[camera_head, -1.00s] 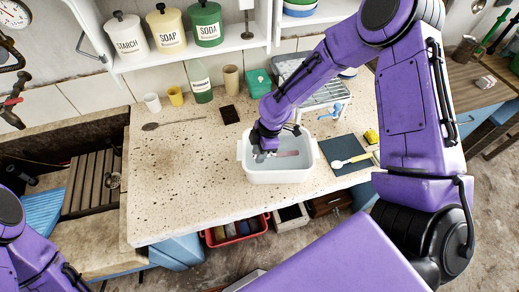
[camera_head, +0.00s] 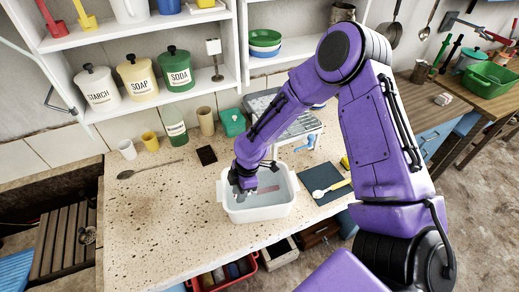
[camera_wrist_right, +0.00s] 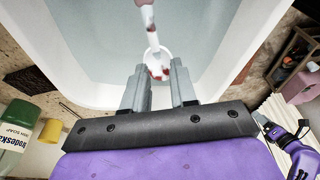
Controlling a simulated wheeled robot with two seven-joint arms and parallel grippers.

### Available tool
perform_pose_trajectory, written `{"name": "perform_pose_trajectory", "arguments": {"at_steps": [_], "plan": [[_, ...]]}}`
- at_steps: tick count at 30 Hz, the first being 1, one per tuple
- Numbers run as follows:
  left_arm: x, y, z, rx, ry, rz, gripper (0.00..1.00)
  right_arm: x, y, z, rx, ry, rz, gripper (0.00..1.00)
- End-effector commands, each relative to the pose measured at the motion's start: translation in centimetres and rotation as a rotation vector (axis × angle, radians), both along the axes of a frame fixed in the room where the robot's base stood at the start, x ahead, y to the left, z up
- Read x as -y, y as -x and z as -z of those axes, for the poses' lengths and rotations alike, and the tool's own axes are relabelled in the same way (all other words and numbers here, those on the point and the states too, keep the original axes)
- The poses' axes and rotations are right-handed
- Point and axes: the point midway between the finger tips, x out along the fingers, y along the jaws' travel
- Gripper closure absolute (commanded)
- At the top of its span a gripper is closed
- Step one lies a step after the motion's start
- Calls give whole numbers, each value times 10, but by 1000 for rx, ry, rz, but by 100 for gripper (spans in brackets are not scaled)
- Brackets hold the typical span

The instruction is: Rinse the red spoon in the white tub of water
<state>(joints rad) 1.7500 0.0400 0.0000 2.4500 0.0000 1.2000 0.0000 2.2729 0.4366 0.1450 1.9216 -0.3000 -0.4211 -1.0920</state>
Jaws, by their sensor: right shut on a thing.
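The white tub (camera_head: 258,214) of water stands on the speckled counter, and its pale inside fills the top of the right wrist view (camera_wrist_right: 85,60). My right gripper (camera_head: 246,187) reaches down into the tub at its left part. It is shut on the spoon (camera_wrist_right: 151,42), whose white bowl with red patches lies at the fingertips. The handle runs away from the gripper, with a pinkish far end. In the head view the spoon is a small pinkish streak (camera_head: 269,190) in the tub; whether all of it is under water I cannot tell.
Right of the tub, a pale spoon with a yellow handle (camera_head: 330,188) lies on a dark mat (camera_head: 322,176). A dark spoon (camera_head: 148,169) lies left; the left counter is mostly clear.

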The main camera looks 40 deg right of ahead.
Motion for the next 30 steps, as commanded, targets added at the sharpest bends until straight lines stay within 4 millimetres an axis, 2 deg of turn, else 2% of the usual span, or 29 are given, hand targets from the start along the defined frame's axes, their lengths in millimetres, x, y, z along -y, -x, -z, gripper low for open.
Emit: {"name": "perform_pose_trajectory", "arguments": {"at_steps": [13,22,30], "plan": [[0,0,-1,0,0,0,41,0,0,-1,0,0,0,100],[0,0,-31,0,0,0,41,-1,0,-32,0,0,-1,100],[0,0,-43,0,0,0,41,-1,0,-55,0,0,-1,100]]}}
